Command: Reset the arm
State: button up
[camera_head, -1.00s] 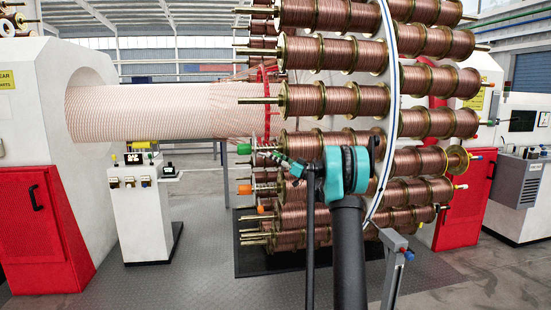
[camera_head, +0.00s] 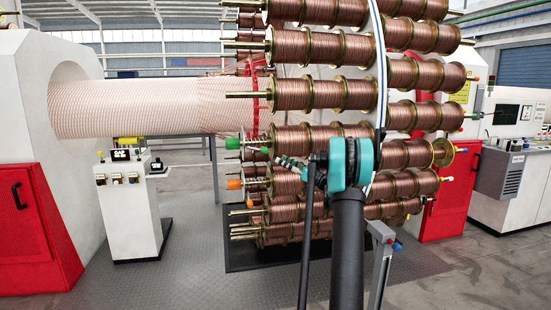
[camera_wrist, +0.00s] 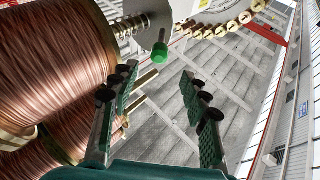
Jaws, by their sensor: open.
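My gripper (camera_wrist: 158,105) is open and empty in the wrist view, its two dark green padded fingers spread apart with bare floor showing between them. In the head view my arm rises at the centre, and the gripper (camera_head: 285,165) points left in front of the spool carousel (camera_head: 375,60). Copper spools (camera_head: 310,95) with brass flanges fill the carousel. In the wrist view large copper spools (camera_wrist: 50,70) stand close on the left of the fingers, and a green-capped spindle end (camera_wrist: 160,50) lies just beyond the left finger. Contact with the spools cannot be told.
A white control pedestal (camera_head: 130,205) stands left of the carousel. A white and red machine housing (camera_head: 35,190) stands at far left, with a wide striped strand bundle (camera_head: 150,107) running from it to the carousel. Grey floor (camera_head: 190,275) is clear in front.

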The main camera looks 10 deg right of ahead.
jog(key=shift+s+d+f, duration=0.2)
jog(key=shift+s+d, duration=0.15)
jog(key=shift+d, duration=0.1)
jog(key=s+d+r+m+t+h, duration=0.1)
jog(key=s+r+m+t+h, duration=0.1)
jog(key=m+t+h, duration=0.35)
jog(key=s+d+r+m+t+h, duration=0.1)
jog(key=s+r+m+t+h, duration=0.15)
jog(key=m+h, duration=0.6)
jog(key=s+a+f+n+g+h, duration=0.1)
jog(key=s+a+f+g+h, duration=0.3)
jog(key=s+f, duration=0.65)
jog(key=s+d+f+g+h, duration=0.1)
jog(key=s+f+g+h, duration=0.1)
jog(key=s+f+g, duration=0.7)
jog(key=s+a+f+n+g+y, duration=0.1)
jog(key=s+a+f, duration=0.2)
jog(key=s, duration=0.6)
jog(key=s+a+f+n+g+y, duration=0.1)
jog(key=s+a+f+g, duration=0.1)
jog(key=s+f, duration=0.5)
jog(key=s+a+f+n+g+y, duration=0.1)
jog(key=s+a+f, duration=0.3)
jog(key=s, duration=0.6)
jog(key=shift+s+a+f+n+g, duration=0.3)
jog(key=shift+a+f+n, duration=0.1)
jog(key=shift+f, duration=0.2)
